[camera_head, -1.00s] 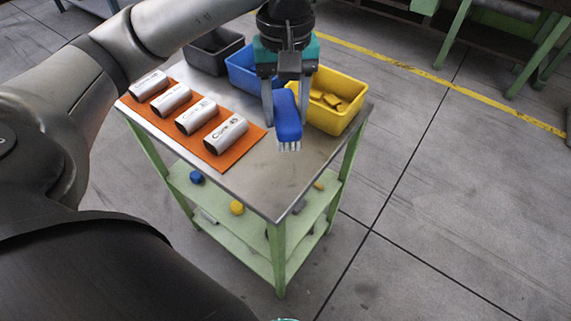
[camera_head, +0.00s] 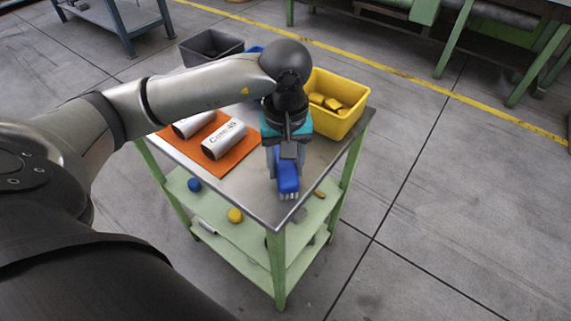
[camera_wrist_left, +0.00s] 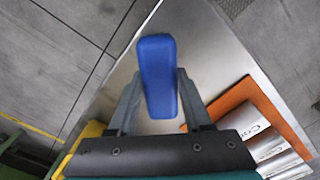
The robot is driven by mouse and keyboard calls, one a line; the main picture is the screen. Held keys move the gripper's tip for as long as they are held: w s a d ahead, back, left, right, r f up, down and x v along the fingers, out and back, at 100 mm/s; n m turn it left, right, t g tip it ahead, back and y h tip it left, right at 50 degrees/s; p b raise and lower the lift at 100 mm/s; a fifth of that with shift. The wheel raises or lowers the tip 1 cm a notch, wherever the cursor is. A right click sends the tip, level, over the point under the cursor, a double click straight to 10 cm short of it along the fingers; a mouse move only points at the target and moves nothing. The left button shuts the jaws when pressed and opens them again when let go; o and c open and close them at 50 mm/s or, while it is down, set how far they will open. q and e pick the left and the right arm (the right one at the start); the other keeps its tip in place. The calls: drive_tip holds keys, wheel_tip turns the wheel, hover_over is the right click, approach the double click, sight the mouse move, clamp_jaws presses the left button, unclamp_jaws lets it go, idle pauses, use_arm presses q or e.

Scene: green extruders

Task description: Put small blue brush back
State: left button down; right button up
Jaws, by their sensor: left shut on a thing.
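The small blue brush (camera_head: 288,178) has a blue back and pale bristles at its near end. My left gripper (camera_head: 286,170) is shut on it, one finger on each side. In the head view the brush is over the front part of the steel table top (camera_head: 262,190), bristles toward the near corner. In the left wrist view the blue brush (camera_wrist_left: 159,75) lies between the two grey fingers of the left gripper (camera_wrist_left: 158,95). I cannot tell whether the brush touches the table. My right gripper is not in view.
An orange mat (camera_head: 238,155) with white labelled cylinders (camera_head: 223,139) lies left of the gripper. Behind stand a yellow bin (camera_head: 338,120) with yellow pieces, a grey bin (camera_head: 205,48) and a mostly hidden blue bin. Lower green shelves (camera_head: 225,232) hold small items.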

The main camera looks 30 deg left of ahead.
sight(286, 163)
use_arm(q)
drive_tip(key=shift+f, duration=0.15)
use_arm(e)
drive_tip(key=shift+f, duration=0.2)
use_arm(q)
drive_tip(key=shift+c, duration=1.6)
unclamp_jaws()
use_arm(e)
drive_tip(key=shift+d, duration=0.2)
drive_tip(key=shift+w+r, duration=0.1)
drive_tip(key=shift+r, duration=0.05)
use_arm(q)
drive_tip(key=shift+r, duration=0.3)
wheel_tip(286, 163, up, 7)
drive_tip(key=shift+r+p, duration=0.1)
drive_tip(key=shift+p, duration=0.65)
wheel_tip(286, 163, up, 5)
drive_tip(key=shift+f+p, duration=0.2)
drive_tip(key=shift+p, duration=0.2)
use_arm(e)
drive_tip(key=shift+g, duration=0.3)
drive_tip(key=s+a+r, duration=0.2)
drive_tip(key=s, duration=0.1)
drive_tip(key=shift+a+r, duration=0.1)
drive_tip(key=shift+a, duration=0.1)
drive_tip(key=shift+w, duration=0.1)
